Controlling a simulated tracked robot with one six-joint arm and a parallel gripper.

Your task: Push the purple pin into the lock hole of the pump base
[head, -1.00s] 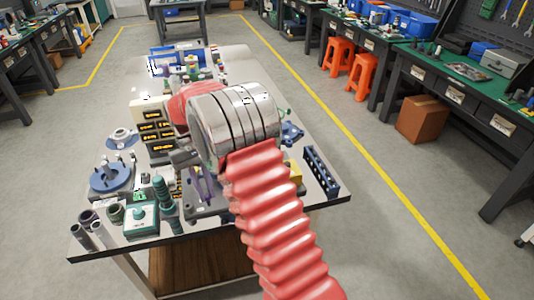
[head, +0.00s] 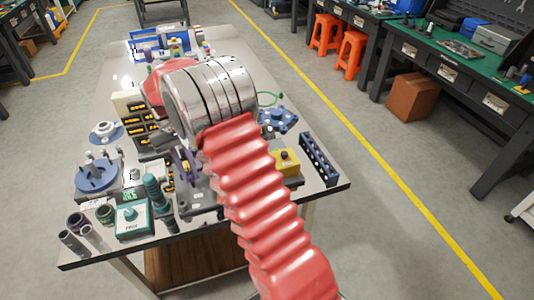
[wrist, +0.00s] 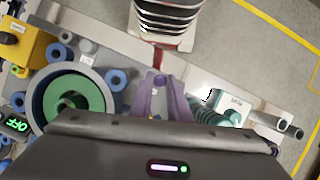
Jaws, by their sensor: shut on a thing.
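My gripper (wrist: 158,80) shows in the wrist view as two purple fingers that come together below a dark housing. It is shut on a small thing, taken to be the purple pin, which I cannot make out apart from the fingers. In the head view my gripper (head: 189,170) is partly hidden by my red arm and metal wrist, low over the bench. A round grey housing with a green centre (wrist: 84,97), seemingly part of the pump base, sits left of the fingers in the wrist view. The lock hole and the pin's tip cannot be made out.
A blue disc fixture (head: 97,177) lies farther left. A yellow box (head: 287,162) and a dark blue rack (head: 320,160) stand to the right, near the bench edge.

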